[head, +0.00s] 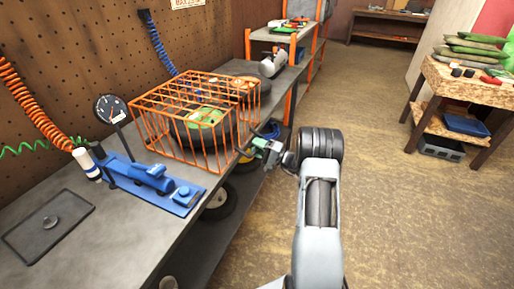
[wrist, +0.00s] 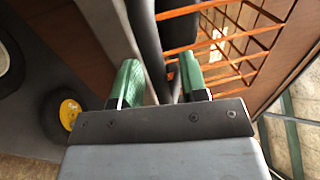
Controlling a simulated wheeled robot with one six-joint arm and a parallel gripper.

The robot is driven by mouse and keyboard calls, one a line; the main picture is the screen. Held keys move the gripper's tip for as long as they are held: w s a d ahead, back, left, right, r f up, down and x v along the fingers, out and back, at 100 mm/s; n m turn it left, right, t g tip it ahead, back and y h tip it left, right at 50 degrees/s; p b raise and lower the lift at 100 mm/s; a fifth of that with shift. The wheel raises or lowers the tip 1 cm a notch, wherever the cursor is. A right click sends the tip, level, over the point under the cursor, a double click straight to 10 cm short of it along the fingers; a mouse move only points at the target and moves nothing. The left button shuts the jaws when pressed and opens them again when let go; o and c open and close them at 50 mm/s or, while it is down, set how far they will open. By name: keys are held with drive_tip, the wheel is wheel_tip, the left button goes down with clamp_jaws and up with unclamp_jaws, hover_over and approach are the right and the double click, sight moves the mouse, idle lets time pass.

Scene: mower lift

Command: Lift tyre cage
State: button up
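The tyre cage (head: 165,115) is an orange wire box on the workbench, standing around a black tyre (head: 190,134) with a green hub. In the wrist view its orange bars (wrist: 235,72) fill the upper right. My gripper (head: 262,145) is at the cage's front right side, low and close to it. In the wrist view my gripper (wrist: 160,76) has its green fingers apart. A dark rod-like part shows between them, with one orange bar just beyond the right finger. I cannot tell whether either finger touches the cage.
The grey bench (head: 150,225) carries a blue tool (head: 150,178), a dial gauge (head: 110,108) and a dark tray (head: 48,222) left of the cage. A wheel (head: 218,204) shows below the bench. A wooden stand (head: 480,90) is at the right. The floor between is clear.

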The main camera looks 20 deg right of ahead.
clamp_jaws()
idle(0.3)
